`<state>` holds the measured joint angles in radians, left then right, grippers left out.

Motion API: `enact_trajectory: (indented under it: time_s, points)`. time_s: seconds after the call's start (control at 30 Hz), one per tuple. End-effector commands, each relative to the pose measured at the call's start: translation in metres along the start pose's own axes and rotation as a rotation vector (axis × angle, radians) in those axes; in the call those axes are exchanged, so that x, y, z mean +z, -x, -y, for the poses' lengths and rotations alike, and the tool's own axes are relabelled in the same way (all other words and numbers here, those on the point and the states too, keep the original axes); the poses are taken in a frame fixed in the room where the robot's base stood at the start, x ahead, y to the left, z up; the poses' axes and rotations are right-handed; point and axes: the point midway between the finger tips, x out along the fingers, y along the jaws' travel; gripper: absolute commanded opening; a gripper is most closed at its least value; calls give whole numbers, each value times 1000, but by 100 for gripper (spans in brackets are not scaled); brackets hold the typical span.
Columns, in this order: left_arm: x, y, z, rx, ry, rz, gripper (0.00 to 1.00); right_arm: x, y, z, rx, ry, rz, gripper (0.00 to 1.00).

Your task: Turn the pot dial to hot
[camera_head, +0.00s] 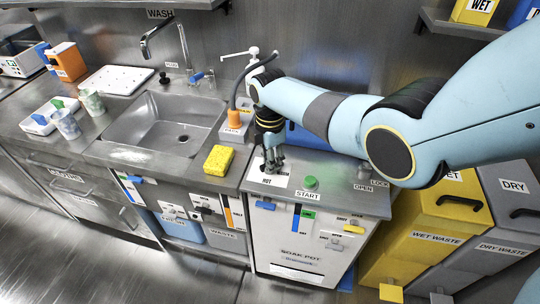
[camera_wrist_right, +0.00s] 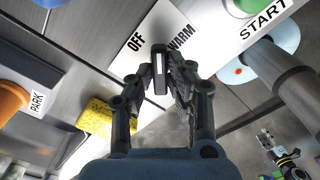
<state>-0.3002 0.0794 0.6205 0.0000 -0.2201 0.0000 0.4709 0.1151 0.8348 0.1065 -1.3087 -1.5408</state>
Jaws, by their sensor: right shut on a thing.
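The soak pot (camera_head: 300,245) is a white-fronted unit with a grey top, right of the sink. Its dial (camera_wrist_right: 159,70) is a dark bar knob with a pale line. It sits on a white label plate (camera_wrist_right: 150,40) marked OFF and WARM; HOT shows on the plate in the head view (camera_head: 268,181). My right gripper (camera_wrist_right: 160,75) is shut on the dial, fingers on both sides; it also shows in the head view (camera_head: 272,162), hiding the dial there. Which mark the dial points to is unclear. What looks like my left gripper (camera_wrist_right: 268,140) is small in the wrist view's lower right corner.
A green START button (camera_head: 311,182) is close right of the dial, with a LOCK/OPEN latch beyond. A yellow sponge (camera_head: 219,160) and orange PARK holder (camera_head: 234,125) stand to the left. Yellow (camera_head: 440,225) and grey waste bins are at right. My right arm crosses above the pot.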

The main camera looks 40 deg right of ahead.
Motion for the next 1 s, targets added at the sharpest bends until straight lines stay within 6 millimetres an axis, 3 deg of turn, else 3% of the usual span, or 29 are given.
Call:
enact_trajectory:
  time_s: [1.0]
  points:
    - [-3, 28, 2, 0, 0, -1, 38, 0, 1, 0, 1, -962, 1, 0]
